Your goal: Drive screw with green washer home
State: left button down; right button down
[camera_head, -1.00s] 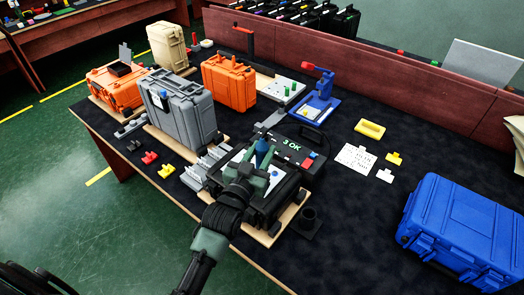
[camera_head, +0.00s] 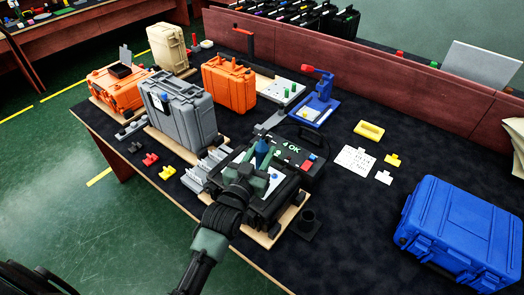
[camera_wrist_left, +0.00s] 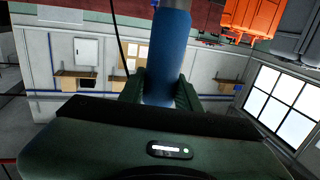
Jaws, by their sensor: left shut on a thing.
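My left gripper (camera_head: 262,164) is shut on a blue driver tool (camera_head: 262,149) and holds it upright over the open black case (camera_head: 276,215). In the left wrist view the blue tool (camera_wrist_left: 166,55) stands between the two dark green fingers (camera_wrist_left: 160,95). A display (camera_head: 291,147) in the case's lid reads "4 OK" in green. The screw and its green washer cannot be made out; the gripper and tool cover that part of the case. My right gripper is not in view.
A grey case (camera_head: 178,112) and an orange case (camera_head: 229,83) stand behind to the left. Grey racks (camera_head: 205,168) stand left of the black case. A blue press (camera_head: 319,98) stands behind, a blue case (camera_head: 462,232) at right.

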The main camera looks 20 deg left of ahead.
aim_at(262, 145)
pick_arm(q)
jog(key=shift+r+p, duration=1.95)
jog(key=shift+r, duration=0.6)
